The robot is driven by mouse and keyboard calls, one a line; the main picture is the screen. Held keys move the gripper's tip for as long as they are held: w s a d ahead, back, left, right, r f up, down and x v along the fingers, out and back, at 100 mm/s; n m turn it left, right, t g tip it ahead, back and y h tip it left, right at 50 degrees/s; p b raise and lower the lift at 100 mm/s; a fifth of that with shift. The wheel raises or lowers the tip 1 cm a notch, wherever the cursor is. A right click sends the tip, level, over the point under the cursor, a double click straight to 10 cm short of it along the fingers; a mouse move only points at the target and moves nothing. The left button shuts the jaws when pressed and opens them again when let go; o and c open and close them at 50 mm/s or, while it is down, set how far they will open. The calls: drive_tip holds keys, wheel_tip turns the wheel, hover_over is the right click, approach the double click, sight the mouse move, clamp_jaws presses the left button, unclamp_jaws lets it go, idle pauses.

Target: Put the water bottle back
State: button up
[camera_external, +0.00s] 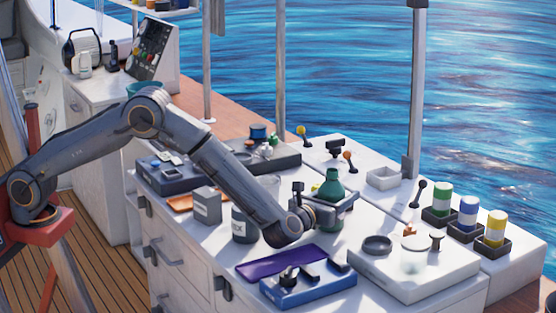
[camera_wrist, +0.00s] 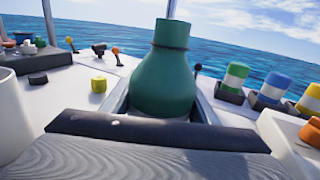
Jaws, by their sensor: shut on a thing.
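The green water bottle (camera_external: 329,188) is upright above the white hatch top, in the middle of the external view. In the wrist view the bottle (camera_wrist: 163,78) fills the centre, neck up. My gripper (camera_external: 336,206) is shut around the bottle's lower body, with a jaw on either side. The bottle's lower part is partly hidden by the jaws and wrist. I cannot tell whether its base touches the surface.
Banded canisters in green (camera_external: 440,202), blue (camera_external: 468,214) and yellow (camera_external: 496,230) stand in dark holders at right. A white tray (camera_external: 415,285) holds a dark ring. A small empty white box (camera_external: 383,179) is behind. A purple cloth (camera_external: 280,263) and blue tray (camera_external: 310,290) lie in front.

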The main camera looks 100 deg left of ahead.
drive_tip(key=o, duration=1.3)
drive_tip(key=shift+r, duration=0.2)
drive_tip(key=b+v, duration=0.1)
drive_tip(key=v, duration=1)
drive_tip(key=shift+d+f+b, duration=0.1)
drive_tip(key=shift+b, duration=0.2)
drive_tip(key=shift+s+d, duration=0.2)
drive_tip(key=shift+d, duration=0.2)
